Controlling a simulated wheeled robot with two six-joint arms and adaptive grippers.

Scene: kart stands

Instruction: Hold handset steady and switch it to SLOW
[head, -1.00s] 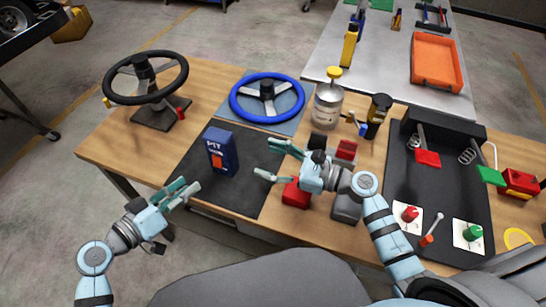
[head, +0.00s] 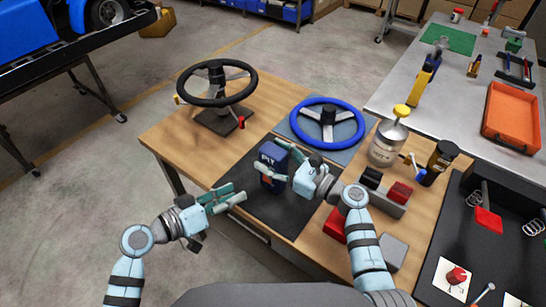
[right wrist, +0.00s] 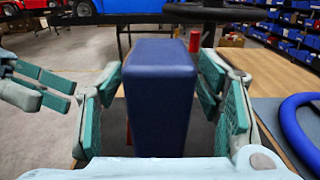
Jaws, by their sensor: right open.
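The dark blue handset (head: 271,153) stands upright on the black mat (head: 252,207). My right gripper (head: 272,158) is open, with its fingers on either side of the handset. In the right wrist view the handset (right wrist: 160,92) fills the space between the green finger pads, close to both; I cannot tell whether they touch it. The handset's orange switch is largely hidden by my right finger in the head view, and its setting cannot be read. My left gripper (head: 237,196) is open and empty, to the lower left of the handset; it also shows at the left of the right wrist view (right wrist: 40,86).
A blue steering wheel (head: 327,122) lies behind the handset and a black wheel on a stand (head: 217,84) is at the back left. A metal canister (head: 386,145) and red and black blocks (head: 386,190) stand to the right. The mat's front is clear.

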